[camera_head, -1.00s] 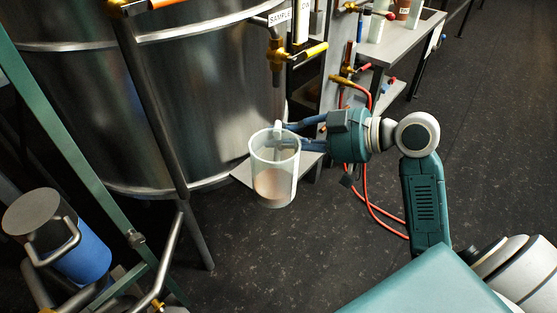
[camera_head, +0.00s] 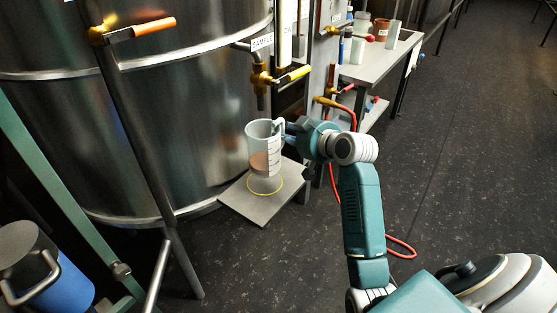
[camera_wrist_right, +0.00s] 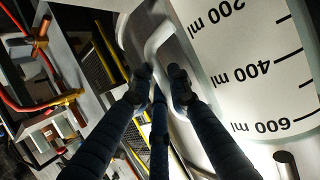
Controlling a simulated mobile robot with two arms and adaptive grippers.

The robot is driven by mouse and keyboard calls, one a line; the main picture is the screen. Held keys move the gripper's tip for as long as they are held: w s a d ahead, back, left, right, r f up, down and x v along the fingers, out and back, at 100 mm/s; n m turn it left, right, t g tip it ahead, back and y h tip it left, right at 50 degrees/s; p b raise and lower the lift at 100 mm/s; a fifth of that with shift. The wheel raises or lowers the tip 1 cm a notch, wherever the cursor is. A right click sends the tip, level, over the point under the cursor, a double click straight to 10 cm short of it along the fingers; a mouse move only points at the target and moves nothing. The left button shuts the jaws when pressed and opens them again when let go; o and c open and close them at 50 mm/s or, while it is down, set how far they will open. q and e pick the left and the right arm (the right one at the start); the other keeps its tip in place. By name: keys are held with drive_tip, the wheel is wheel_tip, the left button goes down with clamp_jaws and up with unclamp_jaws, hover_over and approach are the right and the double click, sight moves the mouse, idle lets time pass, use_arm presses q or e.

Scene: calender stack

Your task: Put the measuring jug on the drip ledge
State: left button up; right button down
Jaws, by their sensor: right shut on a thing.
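The measuring jug (camera_head: 262,138) is clear, with a pinkish-brown liquid low inside, and it stands upright. My right gripper (camera_head: 287,137) is shut on its handle from the right. In the right wrist view the fingers (camera_wrist_right: 160,88) close around the handle, and the jug's wall (camera_wrist_right: 245,50) with its ml scale fills the right side. The drip ledge (camera_head: 257,210) is a flat grey plate at the tank's foot with a yellow ring on it. The jug is over the ring, and its base appears slightly above the plate. My left gripper is not in view.
A large steel tank (camera_head: 180,110) stands directly behind and left of the ledge. A brass sample tap (camera_head: 262,80) with a yellow handle hangs above the jug. A red hose (camera_head: 335,190) runs behind my right arm. A bench (camera_head: 375,65) with containers stands at the back right.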

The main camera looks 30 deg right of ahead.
wheel_tip(320, 180, down, 5)
drive_tip(key=shift+f+b, duration=0.1)
drive_tip(key=shift+b, duration=0.45)
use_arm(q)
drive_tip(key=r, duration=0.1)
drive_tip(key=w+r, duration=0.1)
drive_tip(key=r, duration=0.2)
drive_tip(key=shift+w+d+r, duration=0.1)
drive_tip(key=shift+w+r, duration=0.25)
use_arm(e)
drive_tip(key=shift+f, duration=0.25)
drive_tip(key=shift+f, duration=0.1)
drive_tip(key=c, duration=1.6)
unclamp_jaws()
drive_tip(key=shift+f, duration=0.1)
drive_tip(key=shift+c, duration=0.2)
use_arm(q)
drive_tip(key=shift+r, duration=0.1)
